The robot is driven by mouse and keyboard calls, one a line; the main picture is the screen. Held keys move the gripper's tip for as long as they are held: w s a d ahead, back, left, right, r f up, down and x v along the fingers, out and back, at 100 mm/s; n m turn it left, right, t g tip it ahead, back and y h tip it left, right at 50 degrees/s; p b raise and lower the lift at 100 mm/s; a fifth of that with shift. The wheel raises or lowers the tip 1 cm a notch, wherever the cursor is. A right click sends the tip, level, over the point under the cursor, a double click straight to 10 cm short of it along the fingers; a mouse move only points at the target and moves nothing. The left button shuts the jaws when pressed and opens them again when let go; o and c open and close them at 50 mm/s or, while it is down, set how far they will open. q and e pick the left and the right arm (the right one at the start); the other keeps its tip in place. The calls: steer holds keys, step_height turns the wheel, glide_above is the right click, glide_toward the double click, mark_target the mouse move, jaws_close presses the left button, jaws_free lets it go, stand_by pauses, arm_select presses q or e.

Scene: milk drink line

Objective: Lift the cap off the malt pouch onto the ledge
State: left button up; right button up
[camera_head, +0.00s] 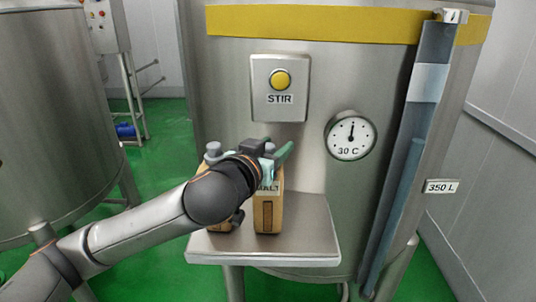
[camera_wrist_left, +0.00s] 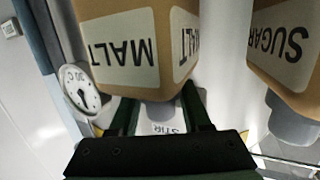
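The malt pouch (camera_head: 268,212) is a tan block with a white MALT label, standing upright on the steel ledge (camera_head: 315,240). In the left wrist view the pouch (camera_wrist_left: 120,50) appears upside down. Its grey cap (camera_wrist_left: 160,113) is between the two green fingers of my left gripper (camera_wrist_left: 160,105). In the head view my left gripper (camera_head: 279,160) reaches over the pouch top and hides most of the cap. The fingers stand apart, one on each side of the cap; firm contact is not visible. My right gripper is not in view.
A sugar pouch (camera_wrist_left: 285,45) with a grey cap (camera_wrist_left: 292,122) stands beside the malt pouch, partly behind my arm in the head view. The ledge is bare at its right. The tank behind carries a STIR button (camera_head: 280,79) and a temperature dial (camera_head: 351,135).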

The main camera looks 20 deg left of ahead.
arm_select(q)
jaws_close()
stand_by(0.3)
